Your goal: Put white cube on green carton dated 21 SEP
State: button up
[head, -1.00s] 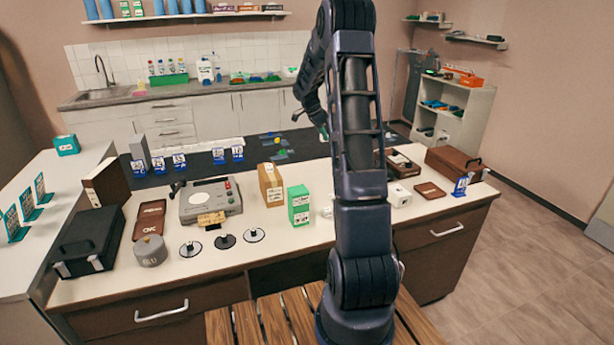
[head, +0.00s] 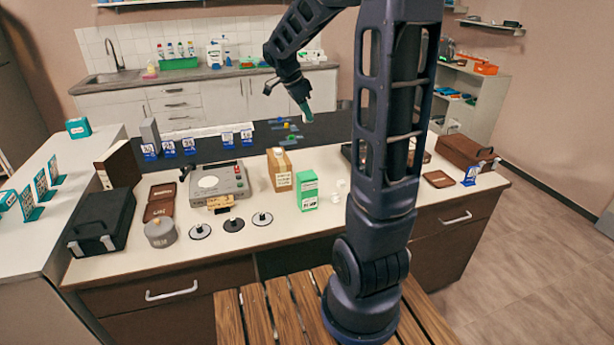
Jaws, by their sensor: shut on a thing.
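A green carton (head: 307,190) with a white label stands upright on the counter, left of my arm; the print on its label is too small to read. A teal box (head: 78,127) lies far left on the side counter, its label unreadable too. My gripper (head: 304,112) is above the dark surface behind the counter, up and beyond the green carton. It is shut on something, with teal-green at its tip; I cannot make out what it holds. I cannot pick out the white cube for certain.
A brown carton (head: 280,169) stands just left of the green one. Small white objects (head: 340,190) stand to its right, next to my arm. A grey device (head: 219,184), round discs (head: 232,225), a grey cylinder (head: 160,232) and a black case (head: 100,222) fill the left.

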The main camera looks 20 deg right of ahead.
jog(key=s, duration=0.2)
send_near(310, 174)
jog(key=x, duration=0.5)
jog(key=shift+s+f, duration=0.1)
jog(key=shift+f, duration=0.25)
jog(key=shift+f, duration=0.1)
jog(key=o, duration=0.9)
jog(key=shift+o, duration=0.2)
